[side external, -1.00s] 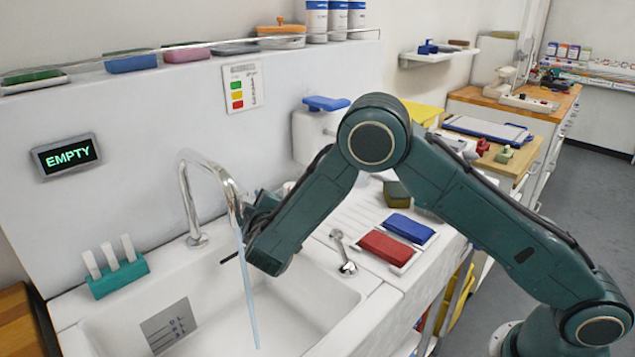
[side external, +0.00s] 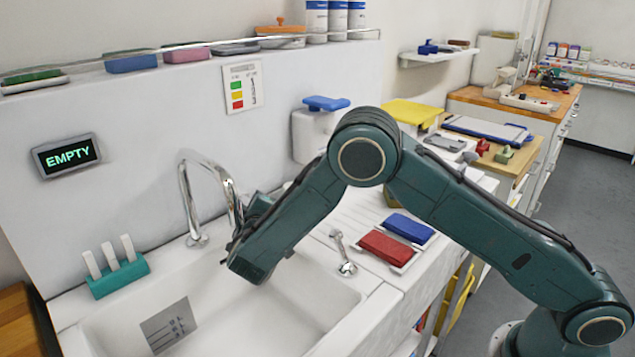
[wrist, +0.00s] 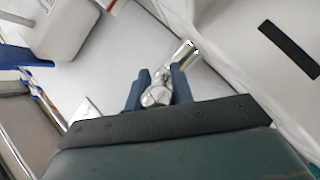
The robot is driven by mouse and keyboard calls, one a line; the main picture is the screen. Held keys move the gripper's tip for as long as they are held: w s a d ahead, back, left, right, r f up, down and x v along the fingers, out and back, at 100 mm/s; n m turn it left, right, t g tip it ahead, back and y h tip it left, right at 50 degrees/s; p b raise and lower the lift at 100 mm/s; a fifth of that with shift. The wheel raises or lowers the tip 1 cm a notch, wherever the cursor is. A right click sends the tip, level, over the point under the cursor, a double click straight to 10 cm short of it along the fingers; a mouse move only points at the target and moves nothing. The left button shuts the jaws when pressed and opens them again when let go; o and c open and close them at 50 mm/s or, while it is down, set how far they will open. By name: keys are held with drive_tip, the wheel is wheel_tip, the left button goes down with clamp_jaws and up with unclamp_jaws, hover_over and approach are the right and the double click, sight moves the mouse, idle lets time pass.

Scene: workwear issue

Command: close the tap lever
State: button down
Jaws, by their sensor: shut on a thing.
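The chrome tap (side external: 190,200) rises from the back of the white sink, its spout arching over the basin. No water runs from it. My gripper is hidden behind my wrist in the side view, close to the spout. In the wrist view my gripper (wrist: 157,88) has its two blue fingers on either side of a shiny chrome piece, which looks like the tap lever (wrist: 157,96). It is shut on that piece. A chrome tube with a bright end (wrist: 187,52) shows just past the fingers.
A small chrome handle (side external: 343,254) stands on the sink's right edge beside red (side external: 387,247) and blue (side external: 409,229) blocks. A teal holder (side external: 117,277) sits at the left rim. A wall display (side external: 67,156) reads EMPTY. The basin (side external: 260,315) has free room.

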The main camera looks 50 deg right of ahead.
drive_tip(key=c, duration=1.4)
unclamp_jaws()
drive_tip(key=shift+o, duration=0.2)
drive_tip(key=v, duration=0.7)
drive_tip(key=shift+s, duration=0.25)
drive_tip(key=shift+a+r, duration=0.1)
